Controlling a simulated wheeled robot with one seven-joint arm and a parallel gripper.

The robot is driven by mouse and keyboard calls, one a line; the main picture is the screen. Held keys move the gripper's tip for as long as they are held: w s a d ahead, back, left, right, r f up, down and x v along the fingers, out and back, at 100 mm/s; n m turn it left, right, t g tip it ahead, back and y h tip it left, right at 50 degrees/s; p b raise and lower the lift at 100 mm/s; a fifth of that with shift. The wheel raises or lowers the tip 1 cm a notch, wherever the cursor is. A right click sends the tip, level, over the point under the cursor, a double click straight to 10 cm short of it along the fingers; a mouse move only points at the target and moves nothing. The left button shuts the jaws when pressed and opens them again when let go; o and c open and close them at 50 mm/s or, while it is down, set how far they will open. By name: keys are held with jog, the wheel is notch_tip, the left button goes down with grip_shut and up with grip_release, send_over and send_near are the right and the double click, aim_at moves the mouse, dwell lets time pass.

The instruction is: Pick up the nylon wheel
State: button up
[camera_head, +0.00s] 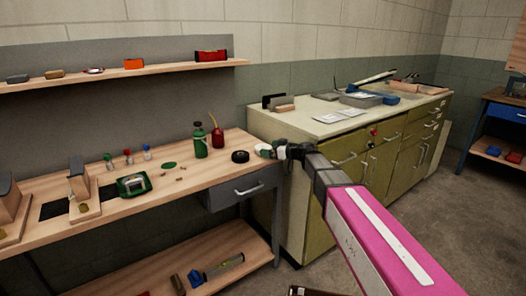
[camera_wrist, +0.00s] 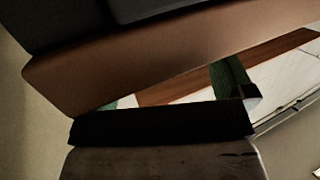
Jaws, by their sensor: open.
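My gripper (camera_head: 272,150) is at the right end of the workbench, level with the bench top's right edge, and small in the head view. It is open. A small pale round thing (camera_head: 263,149), perhaps the nylon wheel, shows right at the gripper's tip; I cannot tell whether it is between the fingers or touching them. A black ring-shaped roll (camera_head: 240,156) lies on the bench just left of it. The wrist view is filled by close dark and brown surfaces, with a green strip (camera_wrist: 230,75) beyond; no wheel can be made out there.
The wooden workbench (camera_head: 200,180) holds a green bottle (camera_head: 200,140), a red oil can (camera_head: 217,138), a green-framed device (camera_head: 133,184) and small bottles. A pale-topped green cabinet (camera_head: 325,128) stands close behind my arm on the right. The floor at right is clear.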

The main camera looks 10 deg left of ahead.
aim_at(265, 147)
jog(key=x, duration=0.3)
jog(key=shift+a+r, duration=0.1)
jog(key=shift+a, duration=0.1)
jog(key=c, duration=0.8)
